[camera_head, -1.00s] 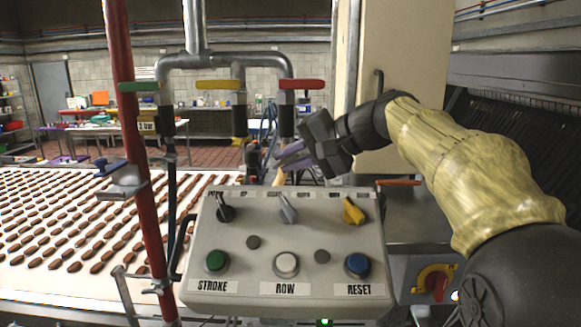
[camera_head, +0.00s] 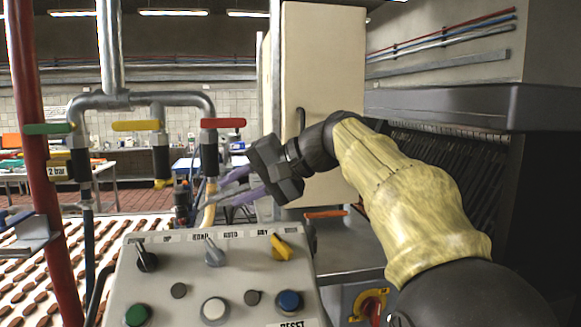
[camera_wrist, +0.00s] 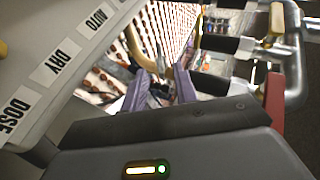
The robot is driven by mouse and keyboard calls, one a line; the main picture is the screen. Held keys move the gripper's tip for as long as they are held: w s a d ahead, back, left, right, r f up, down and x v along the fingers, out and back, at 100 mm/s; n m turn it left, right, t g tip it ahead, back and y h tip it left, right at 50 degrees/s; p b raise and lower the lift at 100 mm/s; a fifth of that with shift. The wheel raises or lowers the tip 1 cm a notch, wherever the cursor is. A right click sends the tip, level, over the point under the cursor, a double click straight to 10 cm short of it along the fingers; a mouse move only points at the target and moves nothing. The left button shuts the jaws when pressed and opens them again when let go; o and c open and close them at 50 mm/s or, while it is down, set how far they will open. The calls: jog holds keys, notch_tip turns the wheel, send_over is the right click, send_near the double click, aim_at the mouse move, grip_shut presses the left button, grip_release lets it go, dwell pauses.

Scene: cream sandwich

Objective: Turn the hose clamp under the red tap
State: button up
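The red tap (camera_head: 223,123) is the rightmost of three taps on the grey pipe in the head view. Its lever also shows at the right of the wrist view (camera_wrist: 275,97). A black valve body (camera_head: 209,160) hangs below it, with a pale yellowish hose (camera_head: 208,214) lower down. The hose clamp is too small to make out clearly near the hose top. My gripper (camera_head: 222,191) has its purple fingers apart, tips close beside the hose top from the right. In the wrist view the fingers (camera_wrist: 161,75) are spread, with small dark parts beyond; I cannot tell any contact.
A control box (camera_head: 188,262) with knobs and buttons stands just in front below. The green tap (camera_head: 48,128) and yellow tap (camera_head: 136,125) are to the left, with a red post (camera_head: 40,160). A conveyor of brown bars (camera_head: 20,272) lies behind. A beige cabinet (camera_head: 325,90) stands behind my arm.

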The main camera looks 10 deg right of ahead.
jog(key=v, duration=1.2)
jog(key=shift+d+r, duration=0.1)
jog(key=shift+r, duration=0.05)
jog(key=p, duration=0.5)
jog(key=shift+w+d, duration=0.1)
jog(key=shift+w, duration=0.2)
